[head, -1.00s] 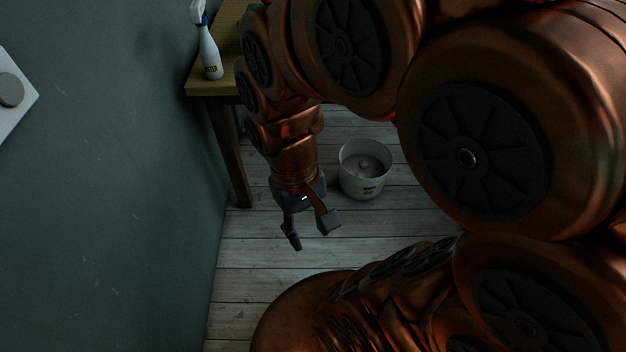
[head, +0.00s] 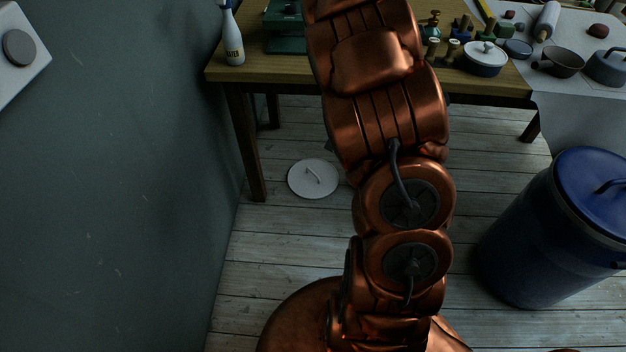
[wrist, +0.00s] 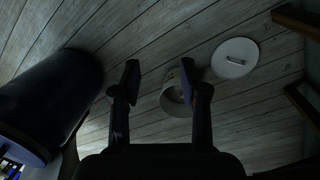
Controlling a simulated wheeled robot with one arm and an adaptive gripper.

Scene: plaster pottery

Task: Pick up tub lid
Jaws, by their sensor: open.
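The tub lid (head: 313,179) is a round white disc with a bar handle. It lies flat on the floor left of my arm in the head view, near the table leg. In the wrist view the lid (wrist: 235,60) is at upper right, beyond my right finger. My gripper (wrist: 160,82) is open and empty, with its fingers apart and clear of the lid. The pale round tub (wrist: 172,103) stands on the floor beside the lid, partly behind the right finger. In the head view, my arm hides the gripper and the tub.
A large blue barrel (head: 545,235) stands at right. A wall (head: 110,190) bounds the left. Floor in front of the lid is clear.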

